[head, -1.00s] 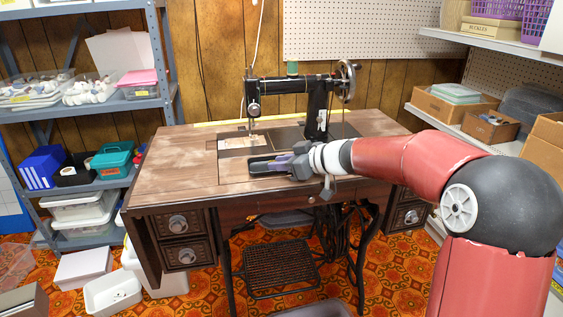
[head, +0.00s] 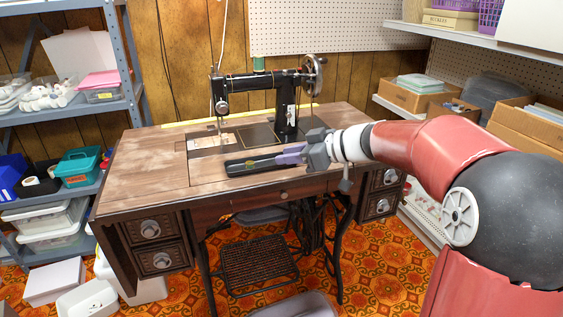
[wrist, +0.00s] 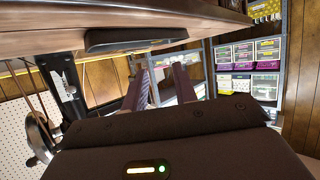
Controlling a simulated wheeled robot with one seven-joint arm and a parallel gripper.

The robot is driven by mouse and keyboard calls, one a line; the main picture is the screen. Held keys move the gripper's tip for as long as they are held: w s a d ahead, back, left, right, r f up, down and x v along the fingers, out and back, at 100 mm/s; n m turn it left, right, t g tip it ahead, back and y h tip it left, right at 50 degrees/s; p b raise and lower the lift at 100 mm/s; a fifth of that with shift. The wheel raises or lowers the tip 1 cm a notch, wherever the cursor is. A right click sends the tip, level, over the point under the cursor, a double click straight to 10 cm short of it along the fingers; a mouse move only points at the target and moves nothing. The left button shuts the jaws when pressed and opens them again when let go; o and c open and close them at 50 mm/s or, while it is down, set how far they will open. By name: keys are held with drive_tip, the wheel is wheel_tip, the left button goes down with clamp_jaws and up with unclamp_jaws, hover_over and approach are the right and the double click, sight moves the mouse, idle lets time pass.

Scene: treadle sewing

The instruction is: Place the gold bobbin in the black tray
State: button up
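The black tray (head: 236,167) lies on the front part of the wooden sewing table, in front of the machine. It also shows in the wrist view (wrist: 135,40), where the picture is upside down. My gripper (head: 278,159) is at the tray's right end in the head view. In the wrist view its two fingers (wrist: 158,80) stand apart with nothing seen between them. A tiny yellowish spot (head: 250,163) shows at the tray; it is too small to tell whether it is the gold bobbin. I see no clear bobbin elsewhere.
The black sewing machine (head: 262,84) stands behind the tray, with its handwheel (head: 314,75) on the right. The left part of the tabletop (head: 145,165) is clear. Shelves with boxes stand on both sides. A treadle (head: 258,265) is under the table.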

drive_tip(key=shift+s+d+r, duration=0.1)
drive_tip(key=shift+d+r, duration=0.05)
drive_tip(key=d+r+m+t+h, duration=0.5)
drive_tip(key=r+t+h, duration=0.1)
drive_tip(key=r+t, duration=0.2)
drive_tip(key=s+d+f+m+h, duration=0.1)
drive_tip(key=s+d+m+h, duration=0.3)
drive_tip(key=s+d+h, duration=0.25)
drive_tip(key=s+f+m+g, duration=0.1)
drive_tip(key=s+f+g, duration=0.3)
drive_tip(key=s+f, duration=0.3)
drive_tip(key=s+a+f+m+g, duration=0.1)
drive_tip(key=s+f+g, duration=0.3)
drive_tip(key=s, duration=1.2)
wheel_tip(320, 180, down, 4)
drive_tip(key=shift+s+a+f+m+g+y, duration=0.15)
drive_tip(key=shift+s+a+m+g+y, duration=0.2)
drive_tip(key=shift+m, duration=0.35)
drive_tip(key=shift+w, duration=0.1)
